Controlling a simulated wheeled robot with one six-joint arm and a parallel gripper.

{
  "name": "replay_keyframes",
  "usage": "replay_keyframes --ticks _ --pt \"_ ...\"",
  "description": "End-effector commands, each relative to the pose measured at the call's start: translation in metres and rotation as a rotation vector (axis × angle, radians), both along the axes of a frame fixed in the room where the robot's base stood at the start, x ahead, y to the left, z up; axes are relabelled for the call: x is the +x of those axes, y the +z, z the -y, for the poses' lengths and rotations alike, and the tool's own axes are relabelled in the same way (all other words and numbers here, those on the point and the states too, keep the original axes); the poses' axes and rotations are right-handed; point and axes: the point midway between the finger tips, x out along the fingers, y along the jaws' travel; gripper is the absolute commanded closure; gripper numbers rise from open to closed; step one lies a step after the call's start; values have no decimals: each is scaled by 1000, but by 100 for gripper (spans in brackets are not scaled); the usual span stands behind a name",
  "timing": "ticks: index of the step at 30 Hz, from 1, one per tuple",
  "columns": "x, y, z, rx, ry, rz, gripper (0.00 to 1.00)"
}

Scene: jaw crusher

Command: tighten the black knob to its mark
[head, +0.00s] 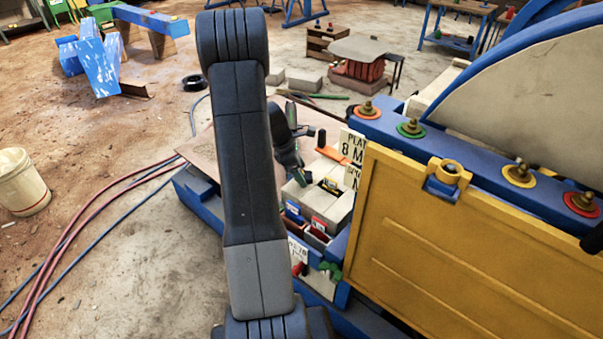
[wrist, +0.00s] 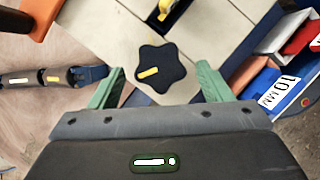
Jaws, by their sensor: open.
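The black knob (wrist: 165,66) is star-shaped with several lobes and sits on a pale tiled top in the wrist view. A short yellow stripe on it points to the lower left. My gripper (wrist: 160,78) is open, with one green finger on each side of the knob. Gaps show between the fingers and the knob, so neither visibly touches it. I cannot make out a separate target mark beside the knob. In the head view my gripper (head: 296,176) is low over the pale blocks beside the yellow panel, and I cannot pick out the knob there.
A dark part with a yellow piece (wrist: 172,12) stands just beyond the knob. An orange part (wrist: 30,18) is at upper left. The yellow panel (head: 450,250) bounds the right side in the head view.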

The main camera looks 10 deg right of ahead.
Motion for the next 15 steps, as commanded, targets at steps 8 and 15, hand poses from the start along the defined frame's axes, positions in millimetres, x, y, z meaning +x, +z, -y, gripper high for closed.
replay_keyframes --ticks 8,15 --pt "-1 -10 4 0 1 1 28" --pt "-1 -10 4 0 0 1 44"
